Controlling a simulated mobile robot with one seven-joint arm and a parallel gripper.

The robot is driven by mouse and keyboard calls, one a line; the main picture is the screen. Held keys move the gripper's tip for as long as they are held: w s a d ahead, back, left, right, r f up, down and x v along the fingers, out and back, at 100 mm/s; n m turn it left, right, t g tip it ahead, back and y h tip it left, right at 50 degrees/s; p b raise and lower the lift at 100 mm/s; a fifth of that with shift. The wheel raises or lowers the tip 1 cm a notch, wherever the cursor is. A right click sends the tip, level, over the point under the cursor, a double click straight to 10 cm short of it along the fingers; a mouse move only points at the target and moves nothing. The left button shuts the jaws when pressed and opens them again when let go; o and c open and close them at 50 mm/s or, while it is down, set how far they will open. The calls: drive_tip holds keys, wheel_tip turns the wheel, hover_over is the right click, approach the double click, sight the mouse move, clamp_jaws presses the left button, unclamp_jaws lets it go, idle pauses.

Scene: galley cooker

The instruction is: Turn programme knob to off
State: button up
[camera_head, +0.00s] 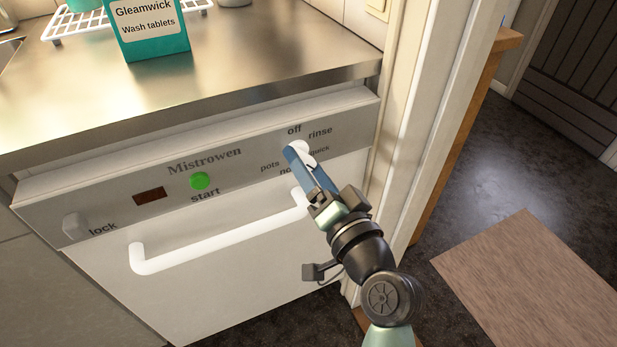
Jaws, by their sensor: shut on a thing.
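The programme knob (301,147) is white and sits at the right end of the dishwasher's grey control panel (245,146). The printed words "off", "rinse", "quick" and "pots" stand around it, with "off" at the top; a further word below is partly covered. My gripper (298,154) is shut on the knob, coming from the lower right. Its blue fingers cover much of the knob, so I cannot tell which word the knob points to.
A white door handle (220,239) runs just below the panel, close to my gripper. A green start button (200,181), a dark display (149,196) and a lock knob (75,227) are to the left. A teal tablet box (150,45) stands on the worktop. A door frame (425,110) rises at right.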

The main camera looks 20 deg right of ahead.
drive_tip(key=n+b, duration=0.2)
drive_tip(key=n, duration=0.1)
drive_tip(key=n+b, duration=0.3)
drive_tip(key=n, duration=0.1)
drive_tip(key=shift+f+n, duration=0.2)
drive_tip(key=shift+n, duration=0.1)
drive_tip(key=n+b, duration=0.4)
drive_tip(key=n, duration=0.2)
drive_tip(key=shift+b, duration=0.35)
drive_tip(key=n+b, duration=0.4)
drive_tip(key=n, duration=0.3)
drive_tip(key=n+b, duration=0.2)
drive_tip(key=n, duration=0.2)
drive_tip(key=shift+r+n+b, duration=0.15)
drive_tip(key=shift+n+b, duration=0.9)
drive_tip(key=shift+n, duration=0.55)
drive_tip(key=o, duration=1.3)
